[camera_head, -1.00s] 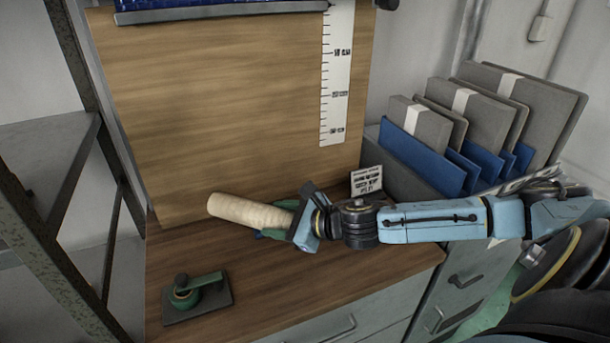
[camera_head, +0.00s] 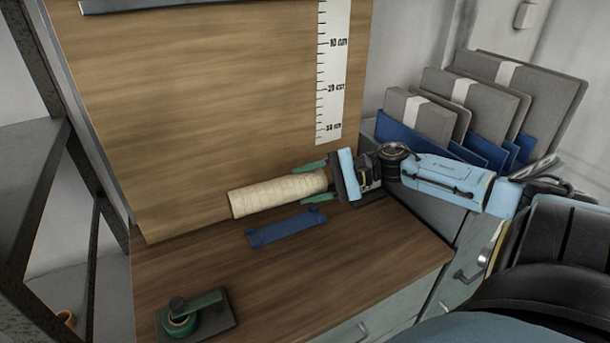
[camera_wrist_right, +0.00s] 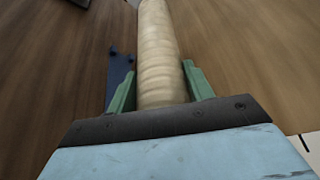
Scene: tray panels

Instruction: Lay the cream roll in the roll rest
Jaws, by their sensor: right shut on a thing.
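The cream roll (camera_head: 278,194) is held lengthwise in my right gripper (camera_head: 318,182), with its free end pointing left in the head view. The green fingers are shut on the roll's right end. In the right wrist view the roll (camera_wrist_right: 158,55) stretches away from between the green fingers (camera_wrist_right: 160,88). A blue rest (camera_head: 286,230) with small raised ends lies on the wooden desktop, in front of and below the roll. Part of it shows left of the roll in the right wrist view (camera_wrist_right: 121,72). The roll looks raised above the desktop, near the back board. My left gripper is not in view.
A green tape dispenser (camera_head: 190,314) sits at the desk's front left. A wooden board with a measuring strip (camera_head: 331,70) stands behind. Grey folders in a blue rack (camera_head: 400,133) stand at the right. The front middle desktop (camera_head: 330,268) is clear.

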